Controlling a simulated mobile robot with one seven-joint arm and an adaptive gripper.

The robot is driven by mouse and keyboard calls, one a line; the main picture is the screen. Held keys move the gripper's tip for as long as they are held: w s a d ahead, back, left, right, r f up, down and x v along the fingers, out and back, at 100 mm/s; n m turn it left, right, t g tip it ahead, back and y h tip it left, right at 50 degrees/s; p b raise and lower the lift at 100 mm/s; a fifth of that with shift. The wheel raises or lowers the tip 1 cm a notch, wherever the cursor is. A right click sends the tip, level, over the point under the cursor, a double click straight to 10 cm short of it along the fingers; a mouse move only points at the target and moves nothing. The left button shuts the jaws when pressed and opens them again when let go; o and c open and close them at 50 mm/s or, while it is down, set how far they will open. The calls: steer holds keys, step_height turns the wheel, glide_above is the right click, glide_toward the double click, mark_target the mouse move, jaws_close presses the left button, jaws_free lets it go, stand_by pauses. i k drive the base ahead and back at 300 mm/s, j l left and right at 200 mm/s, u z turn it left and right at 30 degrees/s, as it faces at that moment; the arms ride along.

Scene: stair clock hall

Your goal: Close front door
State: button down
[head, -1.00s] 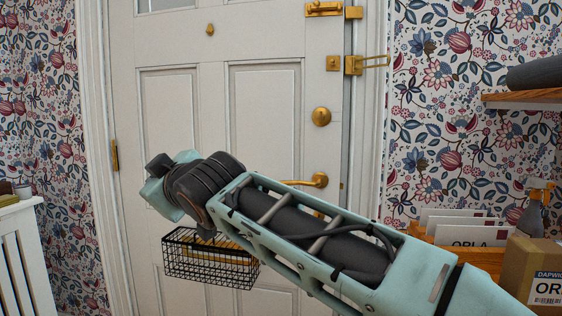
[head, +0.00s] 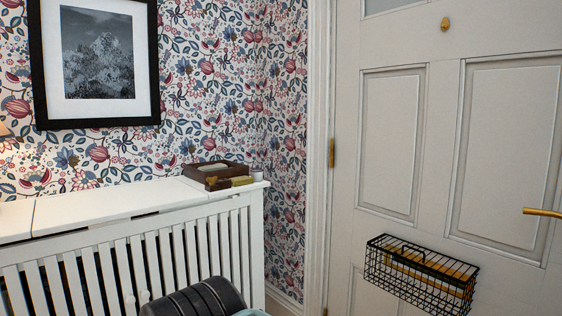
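The front door (head: 436,215) is pale grey and panelled, at the right of the head view. Its hinge side is on the left, by the white frame (head: 317,160). A brass lever handle (head: 543,212) shows at the right picture edge. The door's latch edge is outside the view, so I cannot tell whether it is fully shut. A black wire basket (head: 421,274) hangs low on the door. Part of my arm shows at the bottom centre, in front of the radiator cover. My gripper's fingertips are not visible.
A white slatted radiator cover (head: 150,232) stands along the left wall.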

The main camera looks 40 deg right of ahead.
mark_target(444, 138)
steer(key=i+l+z, duration=0.3)
steer(key=z, duration=1.4)
steer(key=i+j, duration=0.05)
